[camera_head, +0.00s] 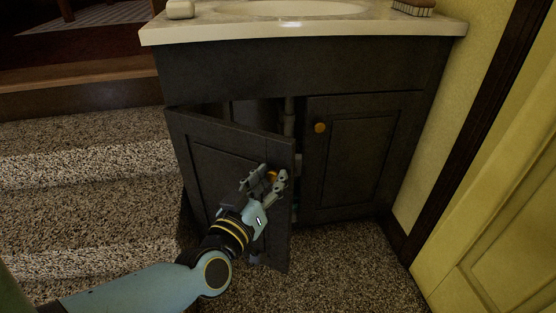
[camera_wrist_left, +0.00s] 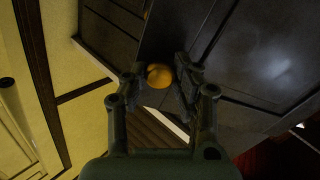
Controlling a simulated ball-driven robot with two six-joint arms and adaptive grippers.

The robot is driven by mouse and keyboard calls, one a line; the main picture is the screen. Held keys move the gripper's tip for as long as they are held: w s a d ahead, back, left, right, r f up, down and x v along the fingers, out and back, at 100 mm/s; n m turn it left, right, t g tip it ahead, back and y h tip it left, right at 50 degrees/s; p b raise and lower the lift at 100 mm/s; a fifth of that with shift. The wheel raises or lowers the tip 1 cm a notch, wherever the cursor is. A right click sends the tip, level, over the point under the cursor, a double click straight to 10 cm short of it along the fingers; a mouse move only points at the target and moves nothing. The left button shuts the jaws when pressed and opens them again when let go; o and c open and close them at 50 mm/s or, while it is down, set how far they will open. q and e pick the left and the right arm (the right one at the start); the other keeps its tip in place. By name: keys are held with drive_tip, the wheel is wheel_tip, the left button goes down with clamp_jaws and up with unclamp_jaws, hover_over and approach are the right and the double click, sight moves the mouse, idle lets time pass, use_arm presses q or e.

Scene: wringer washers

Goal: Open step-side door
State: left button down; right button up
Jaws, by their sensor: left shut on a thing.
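The step-side door (camera_head: 222,152) is the left door of a dark vanity cabinet, on the side of the carpeted steps. It stands partly open, swung outward, with a dark gap and a pipe (camera_head: 289,118) showing behind it. My left gripper (camera_head: 270,178) is at the door's free edge, shut on its orange knob (camera_head: 272,176). In the left wrist view the knob (camera_wrist_left: 159,75) sits between the two fingers (camera_wrist_left: 160,80), in front of the dark door panel (camera_wrist_left: 250,60). My right gripper is not in view.
The right cabinet door (camera_head: 358,155) is closed, with its own orange knob (camera_head: 320,127). The countertop (camera_head: 400,24) holds a sink basin and a brush (camera_head: 414,7). Carpeted steps (camera_head: 90,165) rise at left. A yellow door (camera_head: 505,220) stands at right. Speckled carpet in front is clear.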

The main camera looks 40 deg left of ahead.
use_arm(q)
drive_tip(key=shift+s, duration=0.2)
drive_tip(key=c, duration=1)
unclamp_jaws()
drive_tip(key=v, duration=1.2)
